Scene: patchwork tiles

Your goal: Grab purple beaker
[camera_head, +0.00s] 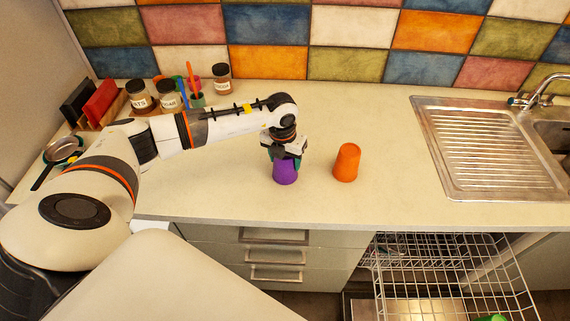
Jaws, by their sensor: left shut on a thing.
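The purple beaker (285,174) stands upside down on the pale countertop, near its front edge. My left gripper (284,158) comes down on it from above and is shut on its upper part. The gripper hides the top of the beaker. The beaker's lower end appears to be at the counter surface; I cannot tell whether it touches. My right gripper is not in view.
An orange beaker (346,163) stands upside down just right of the purple one. Jars (140,96) and a book rack are at the back left. A sink drainboard (480,150) is on the right. An open dishwasher rack (450,280) lies below the counter edge.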

